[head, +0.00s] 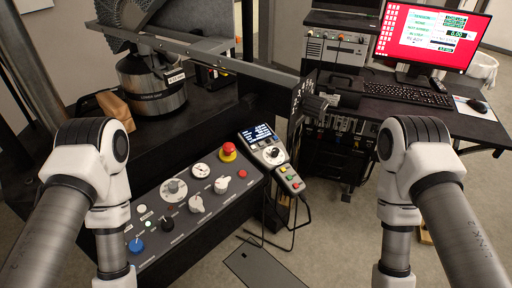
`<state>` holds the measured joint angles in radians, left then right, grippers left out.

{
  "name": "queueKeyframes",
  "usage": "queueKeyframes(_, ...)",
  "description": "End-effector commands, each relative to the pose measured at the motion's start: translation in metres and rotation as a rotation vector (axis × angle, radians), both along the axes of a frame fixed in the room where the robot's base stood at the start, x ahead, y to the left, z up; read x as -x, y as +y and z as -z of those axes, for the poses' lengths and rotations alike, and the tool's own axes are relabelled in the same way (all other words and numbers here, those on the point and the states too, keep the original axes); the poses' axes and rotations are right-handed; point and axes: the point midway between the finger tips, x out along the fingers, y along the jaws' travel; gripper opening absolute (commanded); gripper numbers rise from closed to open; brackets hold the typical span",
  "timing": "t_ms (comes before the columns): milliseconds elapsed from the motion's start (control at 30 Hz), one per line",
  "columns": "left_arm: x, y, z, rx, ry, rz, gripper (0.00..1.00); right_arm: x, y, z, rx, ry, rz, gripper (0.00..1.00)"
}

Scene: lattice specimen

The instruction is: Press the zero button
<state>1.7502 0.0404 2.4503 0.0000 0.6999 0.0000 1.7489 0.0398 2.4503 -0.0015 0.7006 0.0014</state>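No button can be read as the zero button at this size. A slanted control panel (190,225) in the lower left carries a red mushroom button (228,151), a red button (242,174), a blue knob (136,245), white knobs and small round buttons. To its right is a handheld controller (264,135) with a lit display, a dark dial and a lower keypad (291,180) with coloured buttons. Both my arms rise from the bottom, bend at the elbow and run down out of the picture. Neither gripper is visible.
A red-screened monitor (430,36) showing a 0.00 readout stands on a black desk (440,117) with a keyboard (407,94) and mouse (478,106). A long grey bar (225,62) crosses above the panel. A cylindrical load cell (152,88) stands behind. Cables hang below the controller.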

Motion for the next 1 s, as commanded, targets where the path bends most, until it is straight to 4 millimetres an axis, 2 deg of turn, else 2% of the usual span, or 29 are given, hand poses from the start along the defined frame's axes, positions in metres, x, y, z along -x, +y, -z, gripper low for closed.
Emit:
queueKeyframes(400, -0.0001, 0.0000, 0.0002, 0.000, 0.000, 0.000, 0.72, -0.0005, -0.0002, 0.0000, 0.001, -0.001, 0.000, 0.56)
queueKeyframes(467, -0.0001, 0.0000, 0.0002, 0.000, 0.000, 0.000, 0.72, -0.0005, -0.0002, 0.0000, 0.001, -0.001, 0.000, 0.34)
queueKeyframes(500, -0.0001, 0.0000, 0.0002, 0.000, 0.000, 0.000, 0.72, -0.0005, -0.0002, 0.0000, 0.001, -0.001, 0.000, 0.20)
queueKeyframes(567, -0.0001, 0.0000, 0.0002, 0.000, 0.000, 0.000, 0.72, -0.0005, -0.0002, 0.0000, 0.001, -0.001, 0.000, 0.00)
queueKeyframes(1000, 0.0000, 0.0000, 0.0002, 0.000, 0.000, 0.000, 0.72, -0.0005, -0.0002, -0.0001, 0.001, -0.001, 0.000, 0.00)
